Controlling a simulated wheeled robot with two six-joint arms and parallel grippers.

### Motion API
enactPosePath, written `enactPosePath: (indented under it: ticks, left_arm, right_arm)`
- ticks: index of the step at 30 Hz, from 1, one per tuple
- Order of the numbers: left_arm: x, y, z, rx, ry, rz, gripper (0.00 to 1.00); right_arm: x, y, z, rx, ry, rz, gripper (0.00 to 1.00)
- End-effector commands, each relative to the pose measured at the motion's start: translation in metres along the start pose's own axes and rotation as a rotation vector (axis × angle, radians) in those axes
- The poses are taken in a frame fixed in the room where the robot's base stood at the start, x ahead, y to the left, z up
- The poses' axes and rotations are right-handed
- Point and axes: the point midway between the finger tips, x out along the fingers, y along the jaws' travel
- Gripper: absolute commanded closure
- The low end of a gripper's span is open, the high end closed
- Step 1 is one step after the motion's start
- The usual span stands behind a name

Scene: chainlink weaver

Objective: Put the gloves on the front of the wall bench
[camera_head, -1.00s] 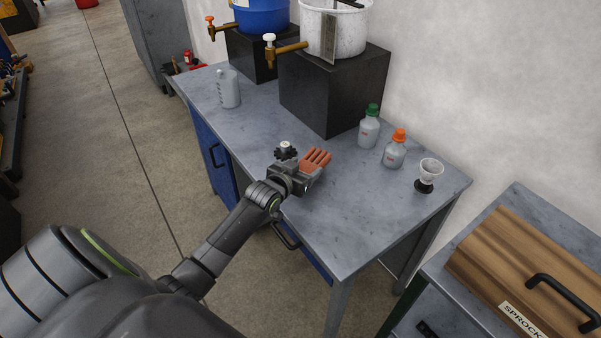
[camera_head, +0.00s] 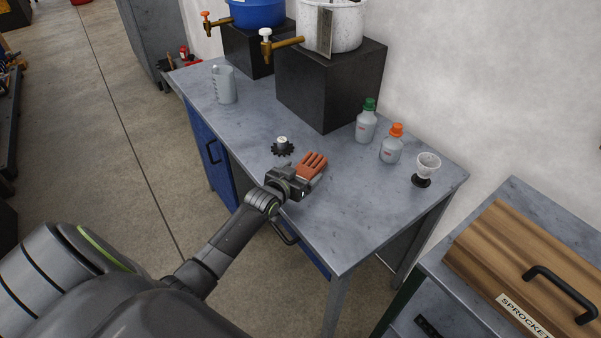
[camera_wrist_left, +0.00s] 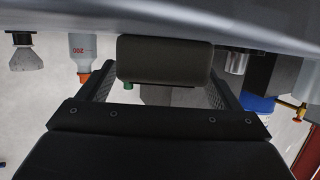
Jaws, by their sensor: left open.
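The orange gloves (camera_head: 312,165) lie on the grey bench top (camera_head: 360,215) near its front edge, with fingers toward the back wall. My left gripper (camera_head: 296,180) is at their front end, low over the bench. In the left wrist view, its jaws (camera_wrist_left: 160,88) are open, with a dark rounded block (camera_wrist_left: 165,60) between the fingers. This may be the gloves' cuff, but I cannot tell. Part of the gloves is hidden behind the gripper. My right gripper is not in view.
A black sprocket (camera_head: 283,147) sits just left of the gloves. The bench's right front is clear.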

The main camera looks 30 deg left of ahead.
Motion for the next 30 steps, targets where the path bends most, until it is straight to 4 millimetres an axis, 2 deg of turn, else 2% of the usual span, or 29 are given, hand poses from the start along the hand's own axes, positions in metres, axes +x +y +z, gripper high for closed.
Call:
enactPosePath:
  ticks: [8, 24, 30]
  left_arm:
    - [-0.007, 0.000, -0.002, 0.002, 0.001, 0.000, 0.15]
    - [-0.093, 0.000, -0.002, 0.003, -0.001, 0.001, 0.15]
    - [-0.115, 0.000, -0.002, 0.002, -0.001, 0.001, 0.15]
  right_arm:
    - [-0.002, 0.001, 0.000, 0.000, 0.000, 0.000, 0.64]
    - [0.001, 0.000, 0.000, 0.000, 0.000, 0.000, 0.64]
    - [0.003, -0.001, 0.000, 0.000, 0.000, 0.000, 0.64]
